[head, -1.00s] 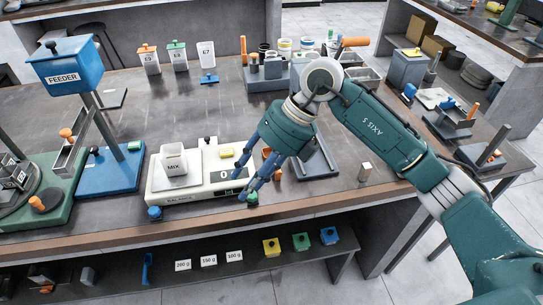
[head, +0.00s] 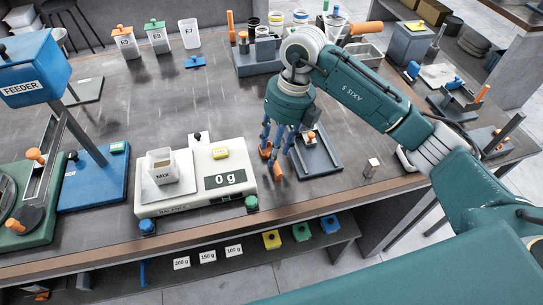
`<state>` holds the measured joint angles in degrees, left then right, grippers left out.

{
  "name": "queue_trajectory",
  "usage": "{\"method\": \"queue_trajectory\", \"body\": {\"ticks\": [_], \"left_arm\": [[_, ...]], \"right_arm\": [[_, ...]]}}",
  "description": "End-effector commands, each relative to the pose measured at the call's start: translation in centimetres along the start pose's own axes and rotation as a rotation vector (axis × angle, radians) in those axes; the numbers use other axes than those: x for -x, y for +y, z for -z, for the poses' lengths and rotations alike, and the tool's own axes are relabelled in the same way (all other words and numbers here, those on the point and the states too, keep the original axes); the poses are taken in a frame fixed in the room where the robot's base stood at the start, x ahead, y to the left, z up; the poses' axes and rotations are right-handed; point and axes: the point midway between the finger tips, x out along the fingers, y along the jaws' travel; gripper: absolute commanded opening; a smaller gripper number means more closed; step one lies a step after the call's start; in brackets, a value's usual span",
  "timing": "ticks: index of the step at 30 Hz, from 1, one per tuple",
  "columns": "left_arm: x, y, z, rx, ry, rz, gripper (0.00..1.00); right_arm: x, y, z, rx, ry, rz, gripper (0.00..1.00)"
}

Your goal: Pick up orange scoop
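The orange scoop (head: 278,171) lies on the dark bench top just right of the white balance (head: 197,176). Its lower end sticks out below my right gripper's fingers, and another orange part shows at their left. My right gripper (head: 275,150) points down over the scoop with its blue fingers apart. The fingers partly hide the scoop, and I cannot tell whether they touch it. My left gripper is not in view.
The balance reads 0 g and bears a white MIX cup (head: 161,165). A grey tray (head: 318,160) with an orange-topped piece lies close right of the fingers. The blue feeder (head: 35,70) stands at the left.

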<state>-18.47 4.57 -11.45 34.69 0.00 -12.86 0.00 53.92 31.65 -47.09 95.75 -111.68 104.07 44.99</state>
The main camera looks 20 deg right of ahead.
Motion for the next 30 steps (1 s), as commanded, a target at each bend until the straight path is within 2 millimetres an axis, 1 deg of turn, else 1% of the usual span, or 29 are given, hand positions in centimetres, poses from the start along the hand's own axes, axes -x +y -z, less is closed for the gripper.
{"method": "queue_trajectory", "body": {"ticks": [2,4,7,9,11,14,20,21,23,24,26,30], "left_arm": [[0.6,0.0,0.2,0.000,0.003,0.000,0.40],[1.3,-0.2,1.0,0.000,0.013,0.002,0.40],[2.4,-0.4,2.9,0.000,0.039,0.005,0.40],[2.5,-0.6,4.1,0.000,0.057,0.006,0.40],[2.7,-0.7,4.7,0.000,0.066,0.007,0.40],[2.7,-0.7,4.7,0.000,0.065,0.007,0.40],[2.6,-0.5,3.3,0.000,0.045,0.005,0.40],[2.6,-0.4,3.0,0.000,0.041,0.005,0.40],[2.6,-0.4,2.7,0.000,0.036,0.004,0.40],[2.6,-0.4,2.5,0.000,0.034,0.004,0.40],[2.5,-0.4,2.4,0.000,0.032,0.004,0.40],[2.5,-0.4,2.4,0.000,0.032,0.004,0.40]], "right_arm": [[-0.6,0.0,0.2,0.000,0.005,-0.001,0.40],[-1.4,0.0,0.3,-0.001,0.007,0.000,0.40],[-2.9,-0.1,0.3,-0.001,0.008,0.000,0.40],[-4.1,-0.1,0.2,-0.001,0.006,-0.001,0.40],[-4.7,-0.1,0.2,0.000,0.005,-0.001,0.40],[-5.2,-0.2,0.2,0.000,0.002,-0.001,0.40],[-5.3,-0.2,0.1,0.000,0.001,-0.001,0.40],[-5.3,-0.2,0.1,0.000,0.002,0.000,0.32],[-5.3,-0.2,0.1,0.000,0.002,0.000,0.20],[-5.3,-0.2,0.1,0.000,0.001,0.000,0.12],[-5.3,-0.2,0.1,0.000,0.002,0.000,0.01],[-5.3,-0.2,0.1,0.000,0.001,0.000,0.01]]}}
